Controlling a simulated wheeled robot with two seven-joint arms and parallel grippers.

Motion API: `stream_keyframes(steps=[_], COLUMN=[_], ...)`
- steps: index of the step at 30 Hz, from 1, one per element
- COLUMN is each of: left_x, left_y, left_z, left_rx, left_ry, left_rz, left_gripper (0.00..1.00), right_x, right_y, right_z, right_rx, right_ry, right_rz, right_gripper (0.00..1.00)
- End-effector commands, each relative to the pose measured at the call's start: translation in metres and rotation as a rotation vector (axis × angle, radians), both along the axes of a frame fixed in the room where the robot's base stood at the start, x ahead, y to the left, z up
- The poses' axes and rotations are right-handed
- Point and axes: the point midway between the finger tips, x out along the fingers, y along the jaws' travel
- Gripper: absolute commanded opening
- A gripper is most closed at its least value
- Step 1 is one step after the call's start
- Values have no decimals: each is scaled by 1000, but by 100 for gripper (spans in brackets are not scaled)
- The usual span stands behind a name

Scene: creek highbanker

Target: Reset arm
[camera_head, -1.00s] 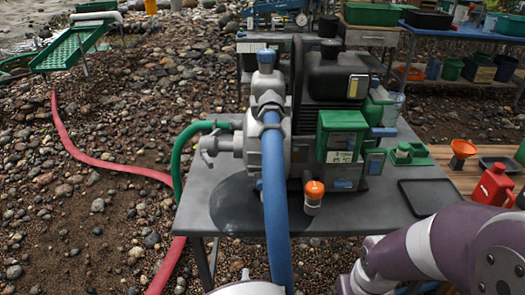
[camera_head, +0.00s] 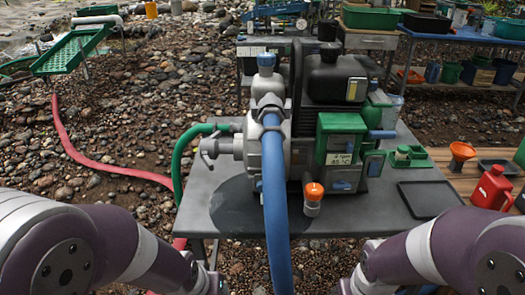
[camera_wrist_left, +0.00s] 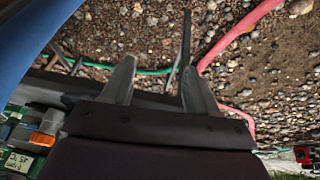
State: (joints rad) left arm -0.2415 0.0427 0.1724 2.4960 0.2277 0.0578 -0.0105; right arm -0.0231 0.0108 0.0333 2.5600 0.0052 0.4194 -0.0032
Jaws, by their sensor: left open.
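My left arm (camera_head: 120,240) comes in from the left in the head view and reaches down past the bottom edge, so its gripper is out of that picture. In the left wrist view my left gripper (camera_wrist_left: 158,45) is open, with two apart grey fingers and nothing between them. My right arm (camera_head: 440,245) is bent at the lower right of the head view. Its gripper is below the frame and hidden.
A motor pump (camera_head: 325,110) stands on a grey table (camera_head: 225,215). A thick blue hose (camera_head: 274,190) hangs from it over the front edge. A red hose (camera_head: 85,158) crosses the gravel at left. An orange-capped bottle (camera_head: 313,198) and a black tray (camera_head: 428,198) are on the table.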

Motion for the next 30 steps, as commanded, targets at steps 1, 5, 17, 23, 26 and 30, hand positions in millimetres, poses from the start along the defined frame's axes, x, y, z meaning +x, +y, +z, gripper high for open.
stream_keyframes(steps=[1, 5, 17, 23, 26, 30], left_x=[-11, -51, -49, -49, -49, -49], left_y=[22, 73, 67, 67, 67, 67], left_z=[5, 27, 227, 329, 349, 353], left_rx=[23, 102, 97, 97, 96, 96], left_ry=[65, 249, 242, 243, 243, 243], left_rz=[10, 20, 10, 10, 10, 10], left_gripper=[59, 59, 59, 59, 59, 59], right_x=[0, 0, 0, 0, 0, 0], right_y=[0, 0, 0, 0, 0, 0], right_z=[0, 11, 213, 316, 336, 340], right_rx=[0, 0, 0, 0, 0, 0], right_ry=[0, 2, 0, -1, 0, 0], right_rz=[0, 0, 0, 0, 0, 0], right_gripper=[0, 0, 0, 0, 0, 0])
